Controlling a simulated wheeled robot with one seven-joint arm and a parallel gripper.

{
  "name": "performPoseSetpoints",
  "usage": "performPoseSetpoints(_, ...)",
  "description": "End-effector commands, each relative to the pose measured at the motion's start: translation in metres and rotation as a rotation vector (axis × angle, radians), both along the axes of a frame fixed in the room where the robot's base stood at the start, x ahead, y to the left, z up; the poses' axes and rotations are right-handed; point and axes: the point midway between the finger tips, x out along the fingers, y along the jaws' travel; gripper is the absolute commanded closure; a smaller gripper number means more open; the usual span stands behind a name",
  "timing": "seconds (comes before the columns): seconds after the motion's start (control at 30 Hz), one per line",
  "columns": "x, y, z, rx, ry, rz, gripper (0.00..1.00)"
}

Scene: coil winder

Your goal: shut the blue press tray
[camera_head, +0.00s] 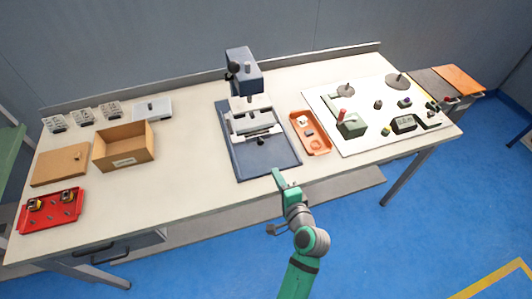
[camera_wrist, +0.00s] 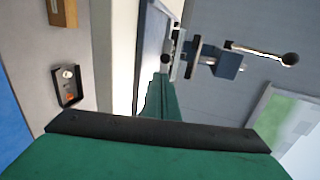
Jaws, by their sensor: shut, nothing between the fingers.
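The blue press (camera_head: 243,75) stands at the middle of the table on a flat dark blue base plate (camera_head: 270,163). Its pale metal tray (camera_head: 254,129) lies low in front of the column, with a dark knob (camera_head: 261,142) at its front. How far the tray is out is hard to tell. My gripper (camera_head: 278,175) is shut and empty, near the plate's front right corner and the table's front edge, apart from the knob. In the wrist view, my gripper's green fingers (camera_wrist: 160,92) point toward the blue press (camera_wrist: 228,66), seen sideways; a dark knob (camera_wrist: 165,58) shows just beyond them.
An orange tray (camera_head: 325,150) with small parts lies right of the base plate, beside a white board (camera_head: 375,140) of fixtures. A cardboard box (camera_head: 124,162), a brown board (camera_head: 60,166) and a red tray (camera_head: 38,225) stand at left. The table between box and press is clear.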

Motion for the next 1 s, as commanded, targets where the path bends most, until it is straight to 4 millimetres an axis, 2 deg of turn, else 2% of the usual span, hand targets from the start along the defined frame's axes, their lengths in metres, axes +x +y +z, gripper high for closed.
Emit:
performPoseSetpoints(0.17, 0.012, 0.003, -0.003, 0.0, -0.002, -0.001, 1.0)
performPoseSetpoints(0.27, 0.026, 0.008, -0.007, -0.001, -0.001, 0.0, 1.0)
performPoseSetpoints(0.67, 0.094, 0.033, -0.026, -0.001, 0.0, 0.003, 1.0)
performPoseSetpoints(0.73, 0.105, 0.037, -0.023, -0.001, -0.003, 0.004, 1.0)
performPoseSetpoints(1.0, 0.127, 0.047, -0.023, 0.001, -0.001, 0.006, 1.0)
